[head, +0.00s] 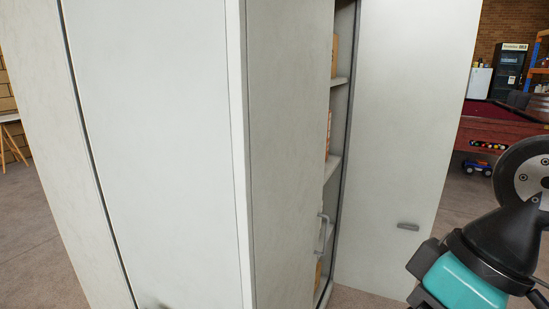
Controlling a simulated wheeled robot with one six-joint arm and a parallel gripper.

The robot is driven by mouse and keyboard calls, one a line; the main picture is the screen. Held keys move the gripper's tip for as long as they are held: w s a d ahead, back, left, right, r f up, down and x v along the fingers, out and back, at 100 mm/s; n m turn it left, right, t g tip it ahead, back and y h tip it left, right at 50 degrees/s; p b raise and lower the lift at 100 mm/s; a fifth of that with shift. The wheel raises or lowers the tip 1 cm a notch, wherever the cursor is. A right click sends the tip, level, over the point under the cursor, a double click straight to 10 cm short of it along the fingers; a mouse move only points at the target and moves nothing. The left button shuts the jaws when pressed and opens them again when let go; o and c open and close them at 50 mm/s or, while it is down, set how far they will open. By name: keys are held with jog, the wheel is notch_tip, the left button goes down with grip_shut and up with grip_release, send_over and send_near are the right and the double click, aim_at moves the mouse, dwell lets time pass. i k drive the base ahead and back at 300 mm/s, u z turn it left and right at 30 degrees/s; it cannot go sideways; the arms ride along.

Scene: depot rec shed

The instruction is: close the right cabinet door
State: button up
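A tall pale grey-white cabinet fills the left and middle of the head view. Part of my arm, teal and black, is at the lower right, in front of the right door's lower corner. My gripper's fingers are not in view.
A pool table (500,122) with a red top stands behind at the right, with a small blue toy vehicle (478,166) on the floor beneath. A dark fridge (510,70) is at the back. Bare floor (450,215) shows right of the open door.

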aim_at(414, 61)
jog(key=z, duration=1.35)
jog(key=i, duration=5.95)
jog(key=u, duration=0.75)
